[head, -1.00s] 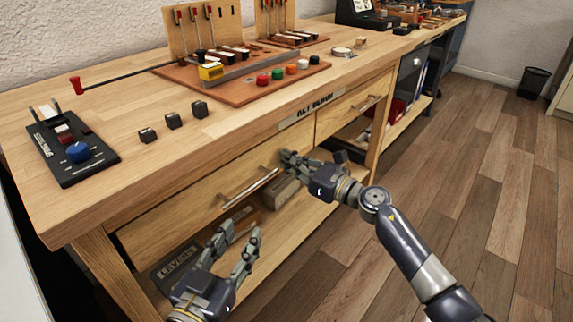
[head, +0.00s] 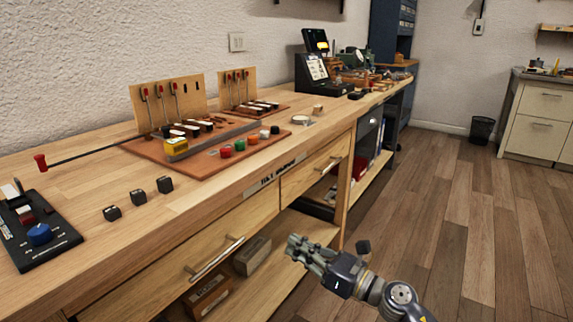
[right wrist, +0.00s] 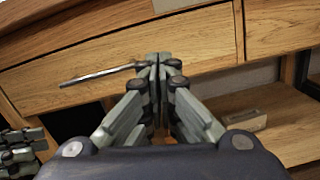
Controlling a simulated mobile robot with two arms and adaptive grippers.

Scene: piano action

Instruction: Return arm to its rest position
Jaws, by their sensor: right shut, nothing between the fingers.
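My right gripper (head: 298,247) is in front of the bench, below the drawers and out over the lower shelf side. Its fingers are together and empty; they also show closed in the right wrist view (right wrist: 158,62), in front of the wooden drawer (right wrist: 130,55). My left gripper is out of the head view. Grey fingers at the left edge of the right wrist view (right wrist: 20,150) look like my left gripper, but only part shows and its opening is unclear.
The workbench (head: 95,180) carries a black control box (head: 38,232), dark cubes (head: 138,196) and a board with coloured knobs (head: 160,160). Drawer handles (head: 215,258) stick out. Boxes (head: 250,254) sit on the lower shelf. The floor to the right (head: 450,220) is clear.

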